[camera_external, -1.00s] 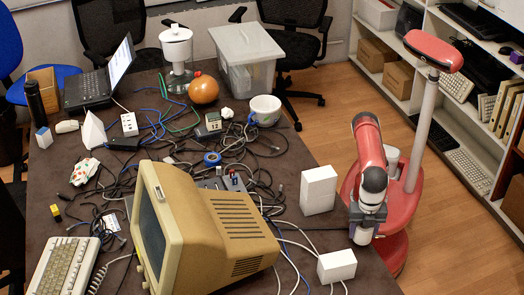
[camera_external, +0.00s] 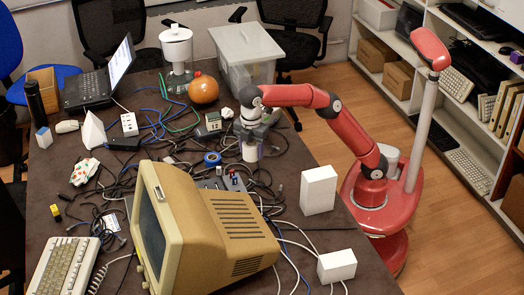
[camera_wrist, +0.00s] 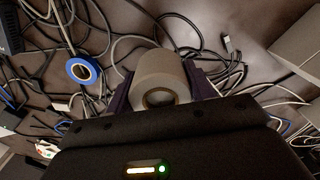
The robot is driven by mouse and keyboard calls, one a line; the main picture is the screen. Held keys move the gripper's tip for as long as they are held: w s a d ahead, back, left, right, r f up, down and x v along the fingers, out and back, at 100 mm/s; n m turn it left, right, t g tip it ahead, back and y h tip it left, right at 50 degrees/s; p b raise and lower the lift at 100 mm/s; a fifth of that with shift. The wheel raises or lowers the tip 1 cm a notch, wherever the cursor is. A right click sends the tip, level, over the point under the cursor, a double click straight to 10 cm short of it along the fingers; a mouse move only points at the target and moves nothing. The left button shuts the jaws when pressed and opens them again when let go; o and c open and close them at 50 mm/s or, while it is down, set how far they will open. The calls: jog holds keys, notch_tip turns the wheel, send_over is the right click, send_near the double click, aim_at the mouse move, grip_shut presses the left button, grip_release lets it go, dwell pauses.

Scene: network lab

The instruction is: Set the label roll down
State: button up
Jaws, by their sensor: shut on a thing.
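The label roll (camera_wrist: 160,75) is a pale grey-white roll with a dark core, seen in the wrist view between the two dark fingers of my gripper (camera_wrist: 160,92). My gripper is shut on it. In the external view my gripper (camera_external: 250,143) points down over the cable-strewn middle of the table, with the white roll (camera_external: 250,153) showing below it. I cannot tell whether the roll touches the cables or the table (camera_external: 150,165).
A roll of blue tape (camera_external: 212,159) lies left of the gripper; it also shows in the wrist view (camera_wrist: 82,69). Tangled cables surround the spot. A beige monitor (camera_external: 215,220) stands in front and a white box (camera_external: 318,190) to the right. An orange pumpkin-like object (camera_external: 203,89) is behind.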

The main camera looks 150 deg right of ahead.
jog(key=s+d+r+m, duration=0.1)
jog(key=s+d, duration=0.8)
jog(key=s, duration=0.4)
jog(key=shift+s+r+m, duration=0.15)
jog(key=shift+r+m, duration=0.05)
jog(key=shift+m, duration=0.2)
jog(key=shift+d+f, duration=0.1)
jog(key=shift+f+b, duration=0.35)
jog(key=shift+f, duration=4.4)
jog(key=shift+f, duration=0.2)
jog(key=o, duration=1)
jog(key=shift+o, duration=0.2)
jog(key=shift+f+b, duration=0.1)
jog(key=shift+b, duration=0.35)
